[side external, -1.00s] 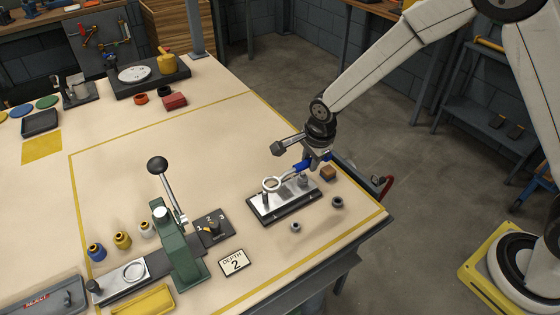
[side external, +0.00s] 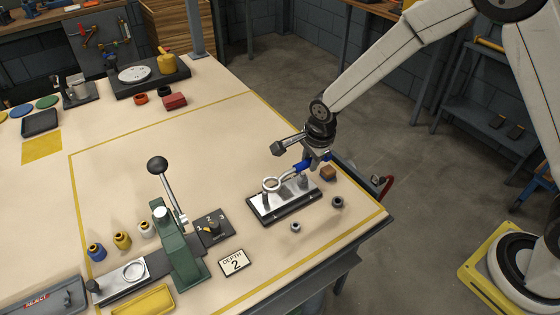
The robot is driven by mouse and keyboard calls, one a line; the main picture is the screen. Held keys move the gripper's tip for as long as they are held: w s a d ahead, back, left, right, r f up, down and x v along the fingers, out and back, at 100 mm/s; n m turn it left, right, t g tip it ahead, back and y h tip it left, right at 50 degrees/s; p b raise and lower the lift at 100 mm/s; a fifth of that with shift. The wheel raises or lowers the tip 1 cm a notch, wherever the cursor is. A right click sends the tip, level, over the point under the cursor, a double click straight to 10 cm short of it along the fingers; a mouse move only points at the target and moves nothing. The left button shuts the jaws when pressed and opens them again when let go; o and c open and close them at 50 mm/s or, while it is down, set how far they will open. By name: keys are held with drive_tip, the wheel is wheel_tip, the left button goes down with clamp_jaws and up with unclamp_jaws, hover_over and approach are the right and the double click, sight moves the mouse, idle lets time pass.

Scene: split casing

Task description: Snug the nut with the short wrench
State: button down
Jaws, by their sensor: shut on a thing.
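My gripper (side external: 312,158) is shut on the blue handle of the short wrench (side external: 302,167), above the right part of a metal plate on a black base (side external: 284,201). The wrench's ring end (side external: 271,184) points left and sits over the left post of the plate. Whether the ring is around a nut there or just above it, I cannot tell; the nut is hidden or too small to make out. A second post (side external: 304,181) stands on the plate's right side, below the gripper.
Two small loose nuts (side external: 295,227) (side external: 337,202) lie on the table in front of the plate. A brown block (side external: 328,173) is to its right. The table behind the plate is clear.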

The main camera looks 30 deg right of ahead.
drive_tip(key=shift+d, duration=0.15)
drive_tip(key=shift+s+d+f+m, duration=0.25)
drive_tip(key=shift+d+f+m, duration=0.1)
drive_tip(key=shift+d+m, duration=0.35)
drive_tip(key=s+d+f+m+h, duration=0.1)
drive_tip(key=s+d+f+m, duration=0.2)
drive_tip(key=d+m, duration=0.4)
drive_tip(key=shift+d+g+h, duration=0.2)
drive_tip(key=shift+g+h, duration=0.1)
drive_tip(key=shift+d, duration=0.1)
drive_tip(key=shift+w+d+f+n+y, duration=0.15)
drive_tip(key=shift+w+d+f+n, duration=0.25)
drive_tip(key=shift+w+n, duration=0.45)
drive_tip(key=shift+w+d+f+n+y, duration=0.2)
drive_tip(key=shift+w+d+f+n, duration=0.35)
drive_tip(key=shift+n, duration=0.4)
drive_tip(key=shift+w+d+f+n+y, duration=0.15)
drive_tip(key=shift+w+d+f+n, duration=0.15)
drive_tip(key=shift+w+n, duration=0.6)
drive_tip(key=shift+f, duration=1.15)
